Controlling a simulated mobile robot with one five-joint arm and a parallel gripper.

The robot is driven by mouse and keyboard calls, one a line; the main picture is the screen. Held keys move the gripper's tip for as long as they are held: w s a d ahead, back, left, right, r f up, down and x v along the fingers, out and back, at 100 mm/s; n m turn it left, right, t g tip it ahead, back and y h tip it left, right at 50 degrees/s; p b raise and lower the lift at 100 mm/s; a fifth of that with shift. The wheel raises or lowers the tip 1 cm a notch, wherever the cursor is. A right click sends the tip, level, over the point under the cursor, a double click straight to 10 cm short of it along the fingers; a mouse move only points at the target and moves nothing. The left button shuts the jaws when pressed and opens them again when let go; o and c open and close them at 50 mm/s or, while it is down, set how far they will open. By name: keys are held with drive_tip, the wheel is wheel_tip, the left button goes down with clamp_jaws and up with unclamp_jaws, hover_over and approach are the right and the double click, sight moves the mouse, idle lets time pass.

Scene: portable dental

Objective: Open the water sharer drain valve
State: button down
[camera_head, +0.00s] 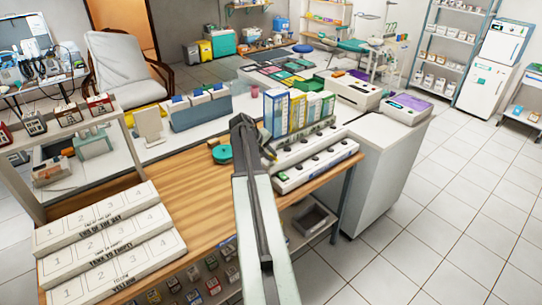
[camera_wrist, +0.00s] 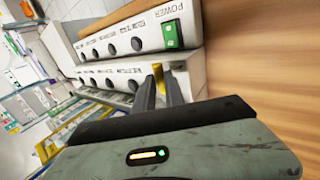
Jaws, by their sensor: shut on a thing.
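My gripper (camera_wrist: 160,90) is low at the end of a white control unit (camera_wrist: 105,75), with its two dark fingers close together. Between and beside the fingertips is a small yellow part (camera_wrist: 158,74), and the gripper is shut on it. I cannot tell from its shape whether it is the drain valve's handle. In the head view my gripper (camera_head: 268,154) is at the left end of the stepped white units (camera_head: 300,172), and my arm hides part of that area. No label naming the water sharer is readable.
The upper unit has dark knobs and a green POWER switch (camera_wrist: 172,33). Coloured binders (camera_head: 298,108) stand behind the units. A round teal object (camera_head: 221,154) lies left of my gripper. White numbered boxes (camera_head: 110,245) fill the front left. The wooden tabletop (camera_head: 190,180) between is clear.

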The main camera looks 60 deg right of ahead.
drive_tip(key=c, duration=1.7)
unclamp_jaws()
drive_tip(key=p+v, duration=0.6)
drive_tip(key=v, duration=0.1)
drive_tip(key=shift+a+r, duration=0.25)
drive_tip(key=shift+r, duration=0.05)
drive_tip(key=shift+w, duration=0.1)
